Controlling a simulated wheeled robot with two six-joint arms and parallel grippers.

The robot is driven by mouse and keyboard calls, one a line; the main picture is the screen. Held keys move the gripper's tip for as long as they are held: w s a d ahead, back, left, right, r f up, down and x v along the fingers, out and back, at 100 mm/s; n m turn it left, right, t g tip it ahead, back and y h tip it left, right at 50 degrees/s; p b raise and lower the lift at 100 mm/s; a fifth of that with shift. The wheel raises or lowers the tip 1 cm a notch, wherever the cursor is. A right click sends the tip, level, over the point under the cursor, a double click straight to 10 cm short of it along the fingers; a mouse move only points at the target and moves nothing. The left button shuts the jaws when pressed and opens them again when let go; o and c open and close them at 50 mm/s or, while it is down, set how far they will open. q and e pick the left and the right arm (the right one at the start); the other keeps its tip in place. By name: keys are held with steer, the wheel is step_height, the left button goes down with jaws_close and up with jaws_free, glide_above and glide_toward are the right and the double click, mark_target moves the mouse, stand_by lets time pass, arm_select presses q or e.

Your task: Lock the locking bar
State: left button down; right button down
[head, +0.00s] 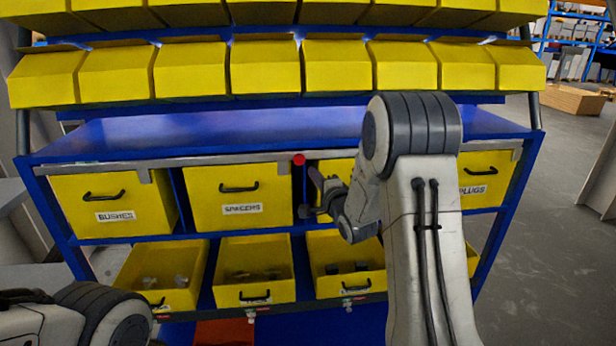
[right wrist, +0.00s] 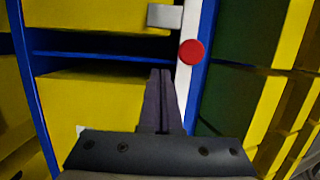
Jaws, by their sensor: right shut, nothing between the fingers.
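The locking bar (head: 225,160) is a thin grey strip along the front edge of the blue shelf, above a row of yellow drawers. A round red knob (head: 299,160) sits on it near the middle. In the right wrist view the bar (right wrist: 186,90) is a pale strip with the red knob (right wrist: 192,52) and a grey tab (right wrist: 164,16). My right gripper (head: 314,179) is shut and empty just below and right of the knob. Its fingertips (right wrist: 160,73) appear beside the knob in the wrist view, seemingly not gripping it. My left gripper is not visible; only part of that arm shows.
Yellow drawers labelled Bushes (head: 110,195), Spacers (head: 235,190) and Plugs (head: 487,172) hang under the shelf. Open yellow bins (head: 255,293) stand lower and stick out. Yellow bins (head: 265,67) line the top. The blue shelf surface (head: 230,130) is clear.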

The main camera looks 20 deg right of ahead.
steer(key=s+b, duration=0.1)
steer(key=s, duration=0.6)
steer(key=shift+a+b, duration=0.3)
steer(key=shift+b, duration=0.05)
steer(key=s+a+f+n+g+y, duration=0.1)
steer(key=s+a+f+n+g, duration=0.1)
steer(key=a+n+g, duration=0.3)
steer(key=s+a+f+n+y, duration=0.1)
steer(key=s+a+f+n, duration=0.15)
steer(key=a, duration=0.45)
steer(key=s+a+f+n+g, duration=0.3)
steer(key=a+n, duration=0.1)
steer(key=a, duration=0.2)
steer(key=s+a+n+g, duration=0.2)
steer(key=s+n+g, duration=0.1)
steer(key=s, duration=0.6)
steer(key=s+a+f+n+g, duration=0.1)
steer(key=s+a+n+g, duration=0.2)
steer(key=s+n, duration=0.3)
steer(key=s+a+f+n+g, duration=0.1)
steer(key=s+a+n+g, duration=0.2)
steer(key=s, duration=0.9)
steer(key=shift+s+f+n+g, duration=0.2)
steer(key=shift+n+g, duration=0.3)
steer(key=shift+n, duration=0.55)
steer(key=shift+a, duration=0.1)
